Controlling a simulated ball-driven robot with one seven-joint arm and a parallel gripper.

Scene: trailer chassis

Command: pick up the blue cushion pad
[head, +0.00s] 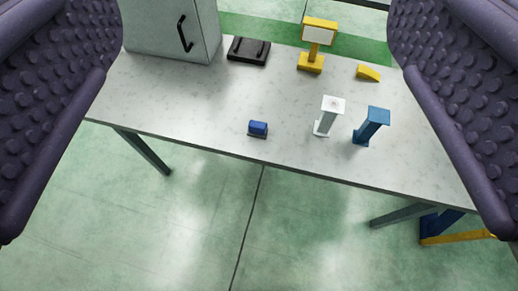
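A small blue block-like pad (258,127), which looks like the blue cushion pad, sits on a thin dark base at the front edge of the grey table (200,112). It lies slightly left of the middle of the table. My gripper (261,232) is open. Its two purple, studded fingers frame the left and right sides of the view, with nothing between them. The gripper is well above and back from the table, apart from the pad. The pad's underside is hidden.
A white post (327,116) and a blue post (371,126) stand right of the pad. Behind are a black tray-like item (248,50), a yellow stand (315,45), a yellow wedge (368,73) and a grey cabinet (172,30). Green floor (190,220) in front is clear.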

